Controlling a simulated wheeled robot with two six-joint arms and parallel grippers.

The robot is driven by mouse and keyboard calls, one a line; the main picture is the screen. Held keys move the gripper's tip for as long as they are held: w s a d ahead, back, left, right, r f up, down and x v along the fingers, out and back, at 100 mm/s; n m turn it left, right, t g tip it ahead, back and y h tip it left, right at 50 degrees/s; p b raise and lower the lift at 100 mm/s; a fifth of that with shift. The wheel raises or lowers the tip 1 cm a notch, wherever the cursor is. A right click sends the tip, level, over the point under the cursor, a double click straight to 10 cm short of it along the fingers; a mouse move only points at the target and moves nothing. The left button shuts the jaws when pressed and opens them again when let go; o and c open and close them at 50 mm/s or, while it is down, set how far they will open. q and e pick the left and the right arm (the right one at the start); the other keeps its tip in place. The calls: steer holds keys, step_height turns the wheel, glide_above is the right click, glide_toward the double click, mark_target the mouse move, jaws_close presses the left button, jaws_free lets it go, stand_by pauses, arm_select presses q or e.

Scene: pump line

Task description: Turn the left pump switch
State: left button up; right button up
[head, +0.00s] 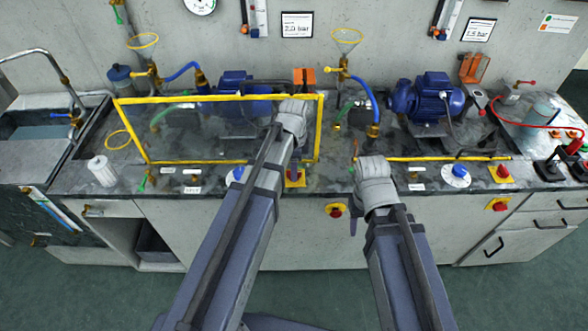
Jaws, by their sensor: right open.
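The left pump switch is a red knob on a yellow plate (295,178) on the worktop, just right of the blue-and-white dial (236,175). My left forearm and gripper partly cover this area. My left gripper (295,118) is above and beyond the switch, in front of the yellow frame's right side; its fingertips are hidden, so I cannot tell if it touches anything. The left pump (232,83) is blue and stands behind the clear panel. My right gripper (370,168) is open and empty at the worktop's front edge, right of the switch.
A yellow-framed clear panel (220,98) stands before the left pump. The right pump (428,98) has its own dial (455,175) and red-yellow switch (501,173). Another red-yellow switch (336,210) is on the cabinet front. A sink (40,140) lies left; a white bottle (102,171) stands near it.

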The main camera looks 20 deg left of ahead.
arm_select(q)
jaws_close()
stand_by(0.5)
steer(key=n, duration=0.4)
steer(key=shift+n, duration=0.4)
steer(key=n, duration=0.4)
steer(key=shift+n, duration=0.3)
steer(key=n, duration=0.4)
steer(key=shift+n, duration=2.3)
